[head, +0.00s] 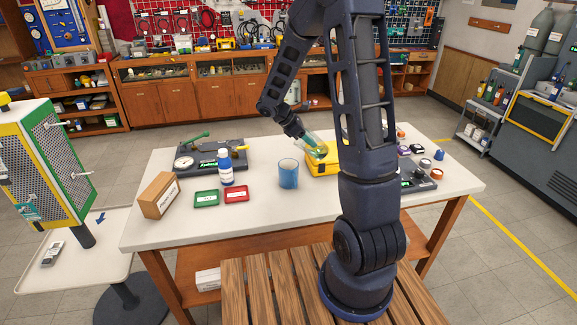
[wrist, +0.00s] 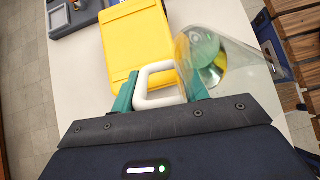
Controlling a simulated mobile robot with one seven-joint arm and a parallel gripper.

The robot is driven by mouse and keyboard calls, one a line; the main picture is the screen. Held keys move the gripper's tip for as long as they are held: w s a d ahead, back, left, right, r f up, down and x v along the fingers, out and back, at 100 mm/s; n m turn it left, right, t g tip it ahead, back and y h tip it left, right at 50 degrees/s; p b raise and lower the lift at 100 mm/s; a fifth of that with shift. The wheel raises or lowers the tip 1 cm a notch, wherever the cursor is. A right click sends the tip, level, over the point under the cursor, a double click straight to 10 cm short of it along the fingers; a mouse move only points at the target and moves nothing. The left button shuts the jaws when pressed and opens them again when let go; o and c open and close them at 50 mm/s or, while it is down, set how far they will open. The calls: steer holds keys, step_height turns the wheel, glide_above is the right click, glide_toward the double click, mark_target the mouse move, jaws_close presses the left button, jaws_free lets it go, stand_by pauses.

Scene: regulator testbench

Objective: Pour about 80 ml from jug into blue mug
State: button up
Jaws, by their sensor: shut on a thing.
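The blue mug (head: 288,173) stands upright on the white worktable, left of the table's middle. Its inside cannot be made out. The clear jug (head: 315,146) is in the air, above and to the right of the mug in the head view, apart from it. It looks tilted there. In the wrist view the jug (wrist: 232,58) has a white handle (wrist: 143,88) and some greenish-yellow colour inside; the liquid level is unclear. My gripper (head: 302,137) is shut on the handle, its teal fingers on either side of it in the wrist view (wrist: 160,92).
A yellow case (head: 322,164) lies right of the mug; it also fills the wrist view's middle (wrist: 138,45). The table front is clear.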

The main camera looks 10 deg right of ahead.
steer(key=shift+r, duration=0.15)
steer(key=shift+d+t+y, duration=0.15)
steer(key=shift+d+y, duration=0.4)
steer(key=shift+y, duration=0.7)
steer(key=shift+d+t+y, duration=0.15)
steer(key=shift+d+y, duration=0.4)
steer(key=shift+y, duration=0.7)
steer(key=shift+s+d+f+y, duration=0.1)
steer(key=shift+d+f+y, duration=0.2)
steer(key=shift+y, duration=0.5)
steer(key=shift+d+f+y, duration=0.1)
steer(key=shift+d+y, duration=0.25)
steer(key=shift+y, duration=0.45)
steer(key=shift+y, duration=0.3)
